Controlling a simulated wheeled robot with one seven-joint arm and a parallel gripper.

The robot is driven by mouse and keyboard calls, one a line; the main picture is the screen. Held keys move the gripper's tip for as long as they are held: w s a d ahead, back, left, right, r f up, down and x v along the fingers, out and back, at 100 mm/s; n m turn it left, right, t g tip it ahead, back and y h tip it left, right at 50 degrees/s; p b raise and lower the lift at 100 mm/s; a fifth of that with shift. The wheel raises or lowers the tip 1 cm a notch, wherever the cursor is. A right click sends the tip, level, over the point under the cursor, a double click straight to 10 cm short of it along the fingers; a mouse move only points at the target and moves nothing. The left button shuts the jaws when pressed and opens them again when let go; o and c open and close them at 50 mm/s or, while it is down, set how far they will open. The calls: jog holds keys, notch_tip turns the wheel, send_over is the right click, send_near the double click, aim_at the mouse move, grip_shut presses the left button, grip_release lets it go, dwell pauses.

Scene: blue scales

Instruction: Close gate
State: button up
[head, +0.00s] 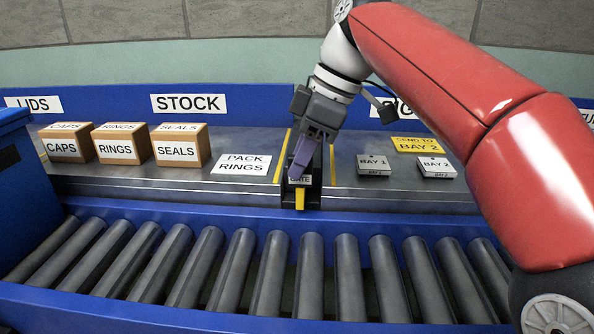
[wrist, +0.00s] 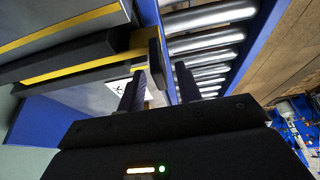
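The gate (head: 300,198) is a black unit with a label reading GATE and a yellow upright strip at its front, on the shelf edge above the rollers. In the wrist view a yellow bar ending in a black plate (wrist: 156,64) shows ahead of my fingers. My gripper (head: 303,158) has purple fingers and points down just above and behind the label in the head view. In the wrist view my gripper (wrist: 158,86) is open, with a gap between its dark fingers. The plate lines up with this gap; whether it touches a finger I cannot tell.
A roller conveyor (head: 275,275) with blue rails runs along the front. Boxes of caps (head: 66,143), rings (head: 120,143) and seals (head: 181,145) stand on the shelf at left. The bay 1 block (head: 373,165) and bay 2 block (head: 437,167) lie right of the gate.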

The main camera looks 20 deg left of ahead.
jog(key=shift+x, duration=1.15)
jog(key=shift+c, duration=0.2)
grip_shut()
